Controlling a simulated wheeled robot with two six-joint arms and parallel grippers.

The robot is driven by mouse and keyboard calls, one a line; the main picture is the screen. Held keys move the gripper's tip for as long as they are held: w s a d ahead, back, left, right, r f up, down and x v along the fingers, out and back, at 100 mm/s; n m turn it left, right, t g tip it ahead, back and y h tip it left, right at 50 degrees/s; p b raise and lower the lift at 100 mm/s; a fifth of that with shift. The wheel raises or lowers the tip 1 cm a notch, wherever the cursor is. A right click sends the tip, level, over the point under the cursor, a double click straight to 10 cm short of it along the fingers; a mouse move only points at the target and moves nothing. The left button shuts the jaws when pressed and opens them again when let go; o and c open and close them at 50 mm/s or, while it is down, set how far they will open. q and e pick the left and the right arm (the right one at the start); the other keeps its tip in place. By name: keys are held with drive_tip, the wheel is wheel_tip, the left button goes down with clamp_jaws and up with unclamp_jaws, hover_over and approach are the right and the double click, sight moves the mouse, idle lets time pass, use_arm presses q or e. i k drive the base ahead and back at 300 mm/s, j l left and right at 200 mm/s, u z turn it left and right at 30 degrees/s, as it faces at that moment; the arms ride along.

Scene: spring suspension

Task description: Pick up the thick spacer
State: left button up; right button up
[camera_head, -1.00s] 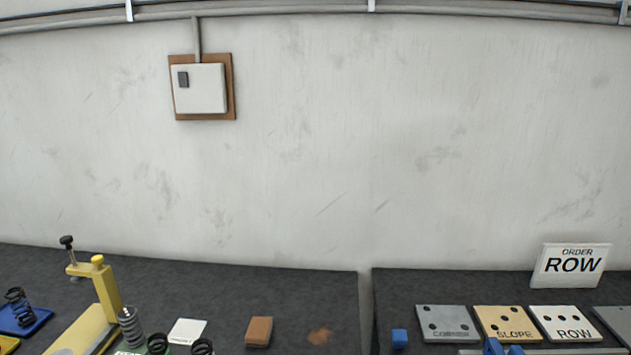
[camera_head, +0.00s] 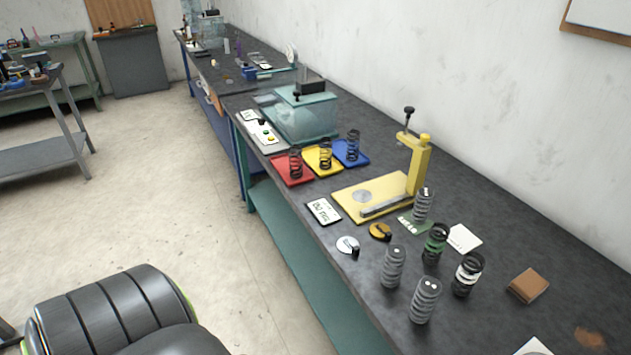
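No part in view is clearly readable as the thick spacer. Two small flat round pieces, a silver disc (camera_head: 346,243) and a gold disc (camera_head: 380,231), each with a dark part at its edge, lie near the bench's front edge; I cannot tell whether either is a spacer. Several coil springs stand upright behind and right of them, including a green-banded one (camera_head: 435,243), a white-banded one (camera_head: 468,274) and a grey one (camera_head: 424,300). Neither of my grippers is in view.
A yellow press (camera_head: 419,165) stands on the dark bench (camera_head: 480,190). Red (camera_head: 292,178), yellow (camera_head: 309,159) and blue (camera_head: 359,158) trays each hold a dark spring. A teal glass box (camera_head: 300,119) stands beyond. A brown block (camera_head: 528,286) lies right. Open floor lies left.

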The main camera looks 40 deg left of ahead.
sight(380, 231)
drive_tip(key=u, duration=1.15)
